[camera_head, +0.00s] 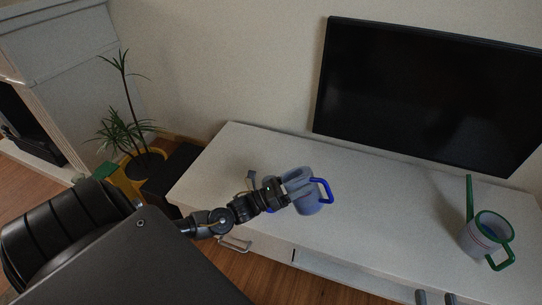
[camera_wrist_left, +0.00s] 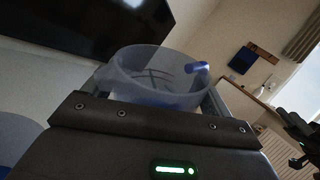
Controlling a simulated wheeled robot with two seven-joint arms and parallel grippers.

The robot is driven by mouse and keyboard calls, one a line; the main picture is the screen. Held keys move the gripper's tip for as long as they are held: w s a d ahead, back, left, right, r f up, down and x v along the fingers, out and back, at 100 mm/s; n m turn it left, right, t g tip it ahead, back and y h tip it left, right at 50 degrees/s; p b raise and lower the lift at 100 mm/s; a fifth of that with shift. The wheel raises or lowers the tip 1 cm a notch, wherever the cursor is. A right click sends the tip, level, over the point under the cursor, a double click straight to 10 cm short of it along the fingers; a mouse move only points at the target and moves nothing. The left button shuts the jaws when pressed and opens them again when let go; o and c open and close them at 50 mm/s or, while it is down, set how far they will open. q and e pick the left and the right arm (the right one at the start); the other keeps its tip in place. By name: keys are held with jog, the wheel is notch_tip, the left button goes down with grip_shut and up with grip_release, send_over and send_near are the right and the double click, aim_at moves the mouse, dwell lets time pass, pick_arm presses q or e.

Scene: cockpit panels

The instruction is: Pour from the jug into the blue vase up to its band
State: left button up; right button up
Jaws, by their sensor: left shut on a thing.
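A bluish translucent vessel with a blue handle (camera_head: 311,205) is at the middle of the white cabinet in the head view. My left gripper (camera_head: 298,187) is shut on it from the left. In the left wrist view the vessel's round open rim (camera_wrist_left: 150,62) rises between the fingers, with a bit of blue at its right side. I cannot tell its fill level. A second vessel (camera_head: 484,232) with a green rim, a green handle and a long green spout stands at the right, with thin bands on its wall. Two grey tips of my right gripper (camera_head: 436,298) show apart at the bottom edge, with nothing between them.
The white cabinet top (camera_head: 390,205) is clear between the two vessels. A black screen (camera_head: 420,95) stands behind it against the wall. A potted plant (camera_head: 148,162) is left of the cabinet.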

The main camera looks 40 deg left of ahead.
aim_at(321, 194)
pick_arm(q)
jog(key=d+f+m, duration=0.1)
jog(key=d+f+m+g, duration=0.1)
jog(key=f, duration=0.1)
jog(key=shift+w+f+g, duration=0.1)
jog(key=shift+g, duration=0.2)
jog(key=f+m, duration=0.1)
jog(key=f, duration=0.1)
jog(key=d+f+m+g, duration=0.1)
jog(key=shift+d+f+b, duration=0.2)
jog(key=shift+f+b, duration=0.1)
jog(key=shift+f, duration=0.05)
jog(key=shift+w+d+f, duration=0.1)
jog(key=shift+d+f, duration=0.05)
jog(key=shift+d+f+m+g+y+p, duration=0.45)
jog(key=shift+m+p, duration=0.25)
jog(key=shift+p, duration=0.2)
jog(key=shift+d+f, duration=0.1)
jog(key=shift+d, duration=0.15)
pick_arm(e)
notch_tip(321, 194, down, 5)
jog(key=w+d+m+g+h, duration=0.1)
jog(key=d+g+h, duration=0.2)
pick_arm(q)
notch_tip(321, 194, up, 5)
jog(key=p, duration=0.5)
pick_arm(e)
notch_tip(321, 194, up, 4)
jog(key=shift+r, duration=0.25)
